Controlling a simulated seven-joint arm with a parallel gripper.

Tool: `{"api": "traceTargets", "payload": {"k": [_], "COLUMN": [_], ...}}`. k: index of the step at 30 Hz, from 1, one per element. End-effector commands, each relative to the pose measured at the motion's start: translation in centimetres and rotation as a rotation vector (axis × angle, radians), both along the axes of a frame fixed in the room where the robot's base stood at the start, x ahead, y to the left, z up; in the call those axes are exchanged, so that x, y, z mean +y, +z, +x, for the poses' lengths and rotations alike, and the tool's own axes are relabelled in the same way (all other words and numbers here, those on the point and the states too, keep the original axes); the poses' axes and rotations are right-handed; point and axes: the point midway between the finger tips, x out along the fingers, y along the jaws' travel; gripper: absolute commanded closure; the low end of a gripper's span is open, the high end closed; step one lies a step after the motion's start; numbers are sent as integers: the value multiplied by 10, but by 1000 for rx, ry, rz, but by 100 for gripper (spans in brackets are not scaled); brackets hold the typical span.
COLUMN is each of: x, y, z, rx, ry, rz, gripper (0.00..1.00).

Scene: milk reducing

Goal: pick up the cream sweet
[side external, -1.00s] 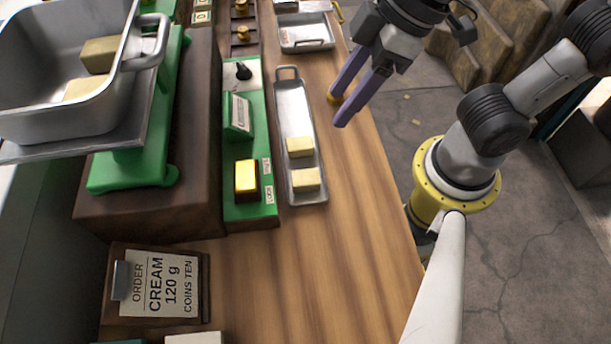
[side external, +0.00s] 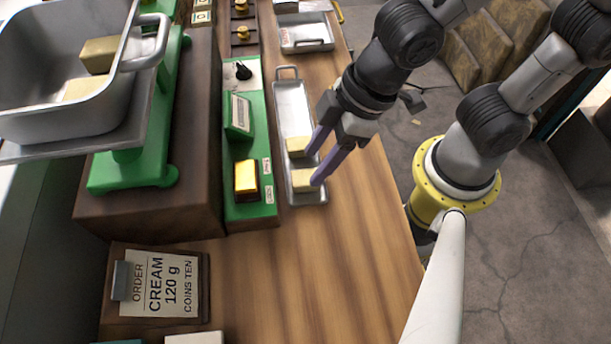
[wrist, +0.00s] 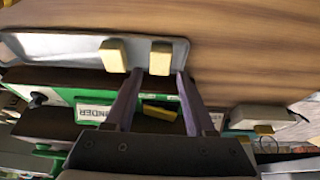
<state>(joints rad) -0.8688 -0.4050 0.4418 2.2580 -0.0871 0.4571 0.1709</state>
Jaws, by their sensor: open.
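Two cream-coloured sweets lie in a long metal tray (side external: 290,102) on the wooden counter: a nearer one (side external: 304,180) at the tray's near end and a farther one (side external: 297,147) behind it. My gripper (side external: 312,169) is open, its two purple fingers pointing down and left toward the sweets. In the wrist view the sweets show as one block (wrist: 160,58) lying ahead between the finger lines and another (wrist: 113,56) to its left. Nothing is between the fingers that I can make out. I cannot tell the exact height of the fingertips over the tray.
A metal pan (side external: 40,112) with two blocks sits on a green scale at left. A green panel (side external: 246,130) with a gold block (side external: 246,178) stands beside the tray. An order card (side external: 165,283) reads cream 120 g. Bare counter lies at front right (side external: 330,270).

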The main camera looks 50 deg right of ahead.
Motion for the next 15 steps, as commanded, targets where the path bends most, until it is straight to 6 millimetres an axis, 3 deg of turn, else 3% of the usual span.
{"api": "traceTargets", "payload": {"k": [6, 15], "x": [6, 9], "y": [-30, -36], "z": [6, 9], "rx": [3, 0], "ry": [-1, 0], "rz": [-4, 0], "gripper": [45, 45]}}
